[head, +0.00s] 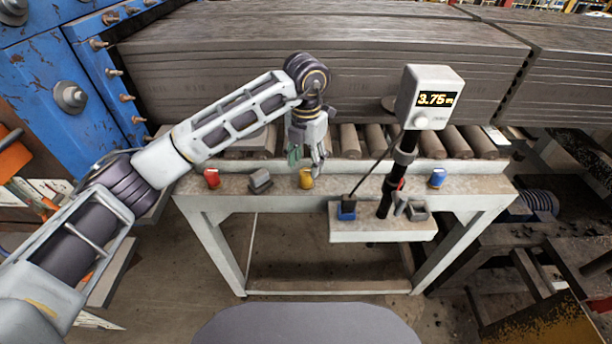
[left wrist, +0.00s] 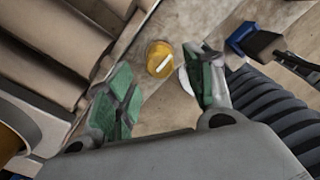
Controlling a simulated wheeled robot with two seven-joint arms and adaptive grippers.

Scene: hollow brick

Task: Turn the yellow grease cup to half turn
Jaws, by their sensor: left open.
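The yellow grease cup (head: 306,179) stands on the front ledge of the roller table in the head view, between a grey block and the display post. In the left wrist view the cup (left wrist: 159,59) shows from above, round, with a white line mark on its top. My left gripper (head: 308,164) points down just above and behind the cup. In the left wrist view its open green-padded fingers (left wrist: 160,95) lie on either side of the cup's line, with the cup beyond the fingertips, apart from them. My right gripper is not seen.
A red cup (head: 212,178), a grey block (head: 260,181) and a blue cup (head: 438,178) stand along the ledge (head: 380,187). A post-mounted display (head: 430,97) reading 3.75 rises to the right. Rollers (head: 350,140) lie behind, under stacked grey slabs (head: 220,60).

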